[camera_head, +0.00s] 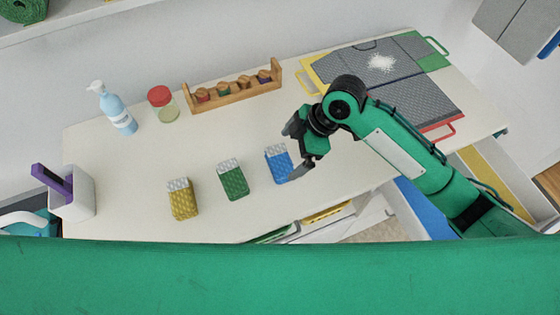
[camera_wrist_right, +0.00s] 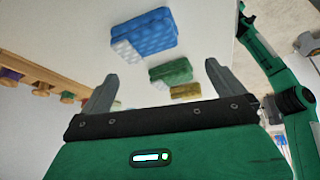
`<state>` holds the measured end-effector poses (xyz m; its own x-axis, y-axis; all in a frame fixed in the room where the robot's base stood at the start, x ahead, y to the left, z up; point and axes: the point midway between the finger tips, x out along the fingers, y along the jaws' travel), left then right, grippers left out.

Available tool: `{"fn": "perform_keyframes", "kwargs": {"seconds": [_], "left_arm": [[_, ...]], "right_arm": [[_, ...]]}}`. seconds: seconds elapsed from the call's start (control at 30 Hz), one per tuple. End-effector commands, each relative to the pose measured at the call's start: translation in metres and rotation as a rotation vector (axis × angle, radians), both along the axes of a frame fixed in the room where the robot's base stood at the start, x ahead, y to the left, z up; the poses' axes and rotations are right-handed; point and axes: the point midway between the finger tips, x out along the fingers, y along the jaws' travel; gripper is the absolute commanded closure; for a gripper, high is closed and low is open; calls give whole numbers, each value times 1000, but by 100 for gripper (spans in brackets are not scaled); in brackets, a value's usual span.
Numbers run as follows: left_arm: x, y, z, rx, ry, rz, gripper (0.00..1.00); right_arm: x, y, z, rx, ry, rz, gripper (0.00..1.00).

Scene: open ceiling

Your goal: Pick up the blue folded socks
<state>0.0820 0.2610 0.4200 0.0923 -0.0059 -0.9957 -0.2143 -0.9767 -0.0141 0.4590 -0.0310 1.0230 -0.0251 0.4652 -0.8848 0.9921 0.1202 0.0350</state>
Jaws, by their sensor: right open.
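The blue folded socks (camera_head: 279,166), blue with a white patterned end, lie on the white table beside my right gripper (camera_head: 298,150). In the right wrist view the blue socks (camera_wrist_right: 146,36) lie ahead of the two spread fingers of the right gripper (camera_wrist_right: 160,85). The right gripper is open, with nothing between its fingers. The green folded socks (camera_head: 233,180) lie just left of the blue ones, and the yellow folded socks (camera_head: 182,199) lie further left. My left gripper is not in view.
A wooden rack (camera_head: 235,92) with several small items, a red-lidded jar (camera_head: 163,104) and a blue pump bottle (camera_head: 118,112) stand along the back. A white holder (camera_head: 72,193) is at the left. Grey trays (camera_head: 418,97) lie at the right. The table middle is clear.

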Motion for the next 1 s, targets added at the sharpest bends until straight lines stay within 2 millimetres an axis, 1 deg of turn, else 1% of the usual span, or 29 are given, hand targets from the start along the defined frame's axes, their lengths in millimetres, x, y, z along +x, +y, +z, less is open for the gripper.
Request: {"fn": "perform_keyframes", "kwargs": {"seconds": [0.03,0.23,0.4,0.5,0.57,0.67,0.83,1.0], "left_arm": [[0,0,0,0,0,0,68],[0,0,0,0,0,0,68],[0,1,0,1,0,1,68],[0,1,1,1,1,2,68],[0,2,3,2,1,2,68],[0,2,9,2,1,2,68],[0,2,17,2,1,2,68],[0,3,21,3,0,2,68]], "right_arm": [[9,-4,7,-21,-8,40,0],[30,-17,26,-73,-1,171,0],[39,-25,36,-93,9,224,0],[41,-26,36,-98,13,234,0],[40,-24,32,-98,15,238,0],[37,-17,16,-97,18,239,0],[32,-5,-15,-97,17,238,0],[30,3,-35,-98,14,238,0]]}}
